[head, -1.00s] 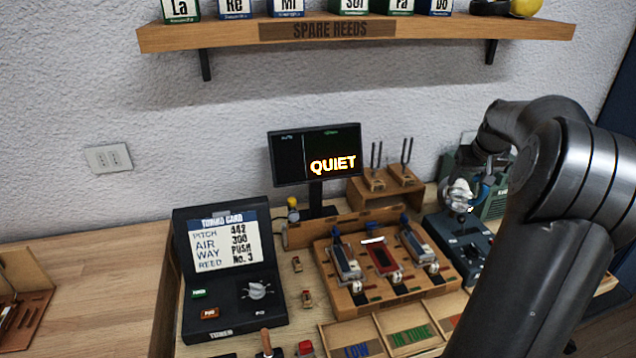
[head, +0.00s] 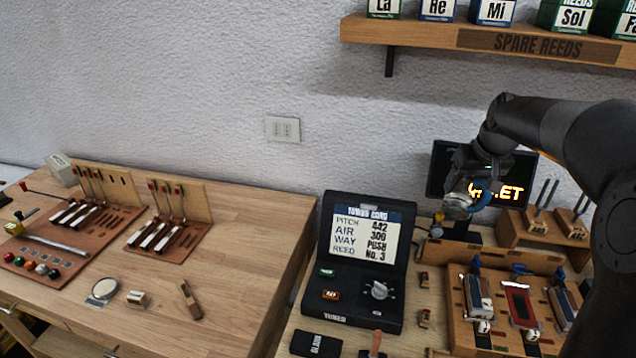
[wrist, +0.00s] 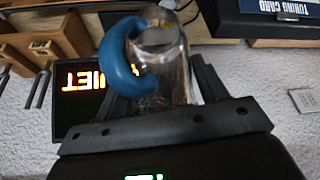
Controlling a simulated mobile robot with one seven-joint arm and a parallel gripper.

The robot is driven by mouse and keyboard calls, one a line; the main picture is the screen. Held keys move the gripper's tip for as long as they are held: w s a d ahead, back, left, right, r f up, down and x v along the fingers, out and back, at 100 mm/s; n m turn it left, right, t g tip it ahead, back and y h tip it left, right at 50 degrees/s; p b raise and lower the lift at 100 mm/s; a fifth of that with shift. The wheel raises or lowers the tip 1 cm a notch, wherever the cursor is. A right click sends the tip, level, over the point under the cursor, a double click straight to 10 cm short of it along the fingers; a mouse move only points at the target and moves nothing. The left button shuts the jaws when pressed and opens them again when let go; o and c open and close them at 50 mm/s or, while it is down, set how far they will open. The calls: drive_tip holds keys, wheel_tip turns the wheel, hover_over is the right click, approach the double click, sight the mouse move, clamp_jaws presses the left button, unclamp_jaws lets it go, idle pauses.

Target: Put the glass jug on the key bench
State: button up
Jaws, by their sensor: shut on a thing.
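The glass jug (wrist: 165,62) is clear with a thick blue handle (wrist: 115,55). My gripper (head: 468,186) is shut on the jug and holds it in the air in front of the monitor (head: 437,172). In the wrist view the jug sits between the two fingers, with its handle to the left. In the head view the jug (head: 457,205) is small and partly covered by the gripper. A wooden bench at the left (head: 235,235) carries racks of black and white keys, and it fits the key bench. The jug is apart from it, to its right.
The tuning card stand (head: 340,300) and reed block (head: 462,335) are on the right bench. A shelf (head: 440,38) with boxes hangs above. The left bench has key racks (head: 100,215), a round mirror (head: 104,289) and small parts; its right back part is bare.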

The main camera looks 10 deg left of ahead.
drive_tip(key=s+a+n+y, duration=0.1)
drive_tip(key=s+a+n, duration=0.15)
drive_tip(key=a, duration=1.15)
drive_tip(key=s+a+n+y, duration=0.1)
drive_tip(key=s+a+n, duration=0.15)
drive_tip(key=a, duration=1.05)
drive_tip(key=shift+n+g, duration=0.4)
drive_tip(key=shift+g, duration=0.1)
drive_tip(key=shift+s+a+f, duration=1.1)
drive_tip(key=shift+a+f, duration=1.95)
drive_tip(key=shift+a, duration=1.55)
drive_tip(key=shift+s+a+f, duration=1.05)
drive_tip(key=shift+a+f, duration=2)
drive_tip(key=shift+a, duration=1.55)
drive_tip(key=shift+s+a+f, duration=1.1)
drive_tip(key=shift+a+f, duration=1.95)
drive_tip(key=shift+a, duration=1.55)
drive_tip(key=o, duration=1.7)
drive_tip(key=shift+f, duration=0.2)
drive_tip(key=shift+r, duration=0.1)
